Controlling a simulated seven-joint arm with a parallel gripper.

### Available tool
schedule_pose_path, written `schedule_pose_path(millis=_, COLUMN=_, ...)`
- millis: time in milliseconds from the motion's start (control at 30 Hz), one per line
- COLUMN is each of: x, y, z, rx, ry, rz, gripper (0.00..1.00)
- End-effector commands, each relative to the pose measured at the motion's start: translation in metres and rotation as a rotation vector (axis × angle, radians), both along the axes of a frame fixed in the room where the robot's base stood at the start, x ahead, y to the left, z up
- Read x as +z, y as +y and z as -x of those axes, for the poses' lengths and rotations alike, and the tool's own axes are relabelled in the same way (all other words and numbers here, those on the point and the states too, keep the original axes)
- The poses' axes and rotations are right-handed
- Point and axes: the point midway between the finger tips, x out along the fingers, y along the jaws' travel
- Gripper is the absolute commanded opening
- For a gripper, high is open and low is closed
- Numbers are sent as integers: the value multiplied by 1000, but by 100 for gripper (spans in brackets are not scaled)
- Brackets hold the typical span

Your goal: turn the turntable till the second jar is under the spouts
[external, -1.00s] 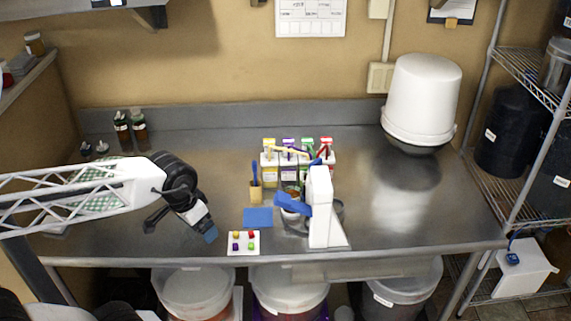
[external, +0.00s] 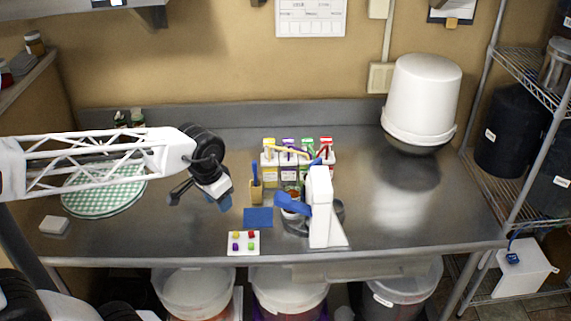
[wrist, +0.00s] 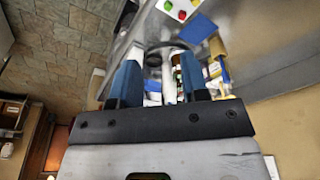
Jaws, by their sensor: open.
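The white dispenser stand (external: 320,205) with blue levers (external: 293,204) stands near the front middle of the steel table. A dark grey round turntable edge (external: 337,212) shows around its foot. A small jar with reddish contents (external: 292,214) sits beside the stand under the blue levers. Other jars and the spouts are mostly hidden by the stand and levers. My gripper (external: 202,199) is open and empty, left of the turntable and apart from it. In the wrist view its blue fingertips (wrist: 158,80) frame part of the stand and a jar.
A white card with coloured buttons (external: 243,242) and a blue pad (external: 258,217) lie left of the stand. A brush holder (external: 256,193) stands behind the pad. Bottles with coloured caps (external: 297,160) stand farther back.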

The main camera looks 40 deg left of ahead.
Motion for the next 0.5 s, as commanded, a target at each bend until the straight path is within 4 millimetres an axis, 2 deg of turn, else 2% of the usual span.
schedule_pose_path(millis=33, x=3, y=-1, z=-12, rx=0, ry=8, rz=0, gripper=42)
schedule_pose_path(millis=500, x=27, y=-7, z=-120, rx=7, ry=67, rz=-1, gripper=42)
